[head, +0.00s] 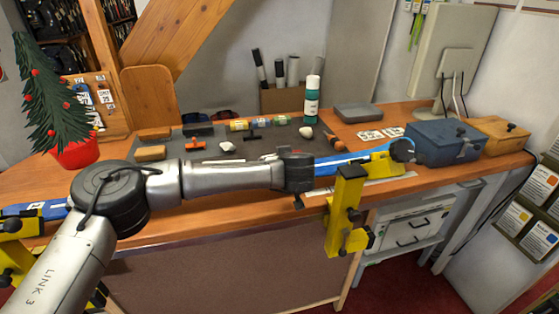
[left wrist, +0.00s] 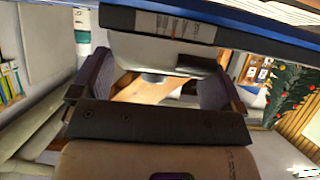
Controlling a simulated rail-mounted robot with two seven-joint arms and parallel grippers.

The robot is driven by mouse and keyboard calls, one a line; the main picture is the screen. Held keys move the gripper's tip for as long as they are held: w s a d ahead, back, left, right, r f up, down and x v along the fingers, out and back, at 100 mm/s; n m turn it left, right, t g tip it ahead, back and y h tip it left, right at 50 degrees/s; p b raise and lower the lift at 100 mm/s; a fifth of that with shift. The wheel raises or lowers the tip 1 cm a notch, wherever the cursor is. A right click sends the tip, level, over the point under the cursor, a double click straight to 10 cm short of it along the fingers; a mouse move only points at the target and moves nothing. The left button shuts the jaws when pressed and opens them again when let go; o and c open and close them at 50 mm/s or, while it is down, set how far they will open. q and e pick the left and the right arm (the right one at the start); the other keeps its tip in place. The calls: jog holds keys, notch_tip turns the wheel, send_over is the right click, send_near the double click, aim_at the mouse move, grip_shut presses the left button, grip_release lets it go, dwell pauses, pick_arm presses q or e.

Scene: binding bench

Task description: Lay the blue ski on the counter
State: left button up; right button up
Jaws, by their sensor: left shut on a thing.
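The blue ski (head: 338,163) lies along the front of the wooden counter (head: 446,174), beside two yellow vises. Its right part shows by the right vise (head: 346,205), its left part by the left vise (head: 14,250). My forearm hides the middle. I cannot tell whether the ski rests in the vises. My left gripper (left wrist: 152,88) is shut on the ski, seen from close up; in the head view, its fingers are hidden. The ski's blue edge (left wrist: 245,20) runs across the top of the wrist view. My right gripper is not in view.
A grey mat (head: 275,148) with small tools lies behind the ski. A green bottle (head: 312,98) stands at the back. A blue box (head: 442,143) and a wooden box (head: 498,136) stand at the right. A small Christmas tree (head: 52,95) stands at the left.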

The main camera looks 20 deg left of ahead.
pick_arm(q)
jog(key=shift+f+b, duration=0.65)
jog(key=shift+f, duration=1.25)
jog(key=shift+f+b, duration=0.2)
jog(key=shift+b, duration=0.1)
jog(key=shift+f, duration=0.4)
jog(key=o, duration=1.4)
jog(key=shift+w+f, duration=0.1)
jog(key=shift+f, duration=0.05)
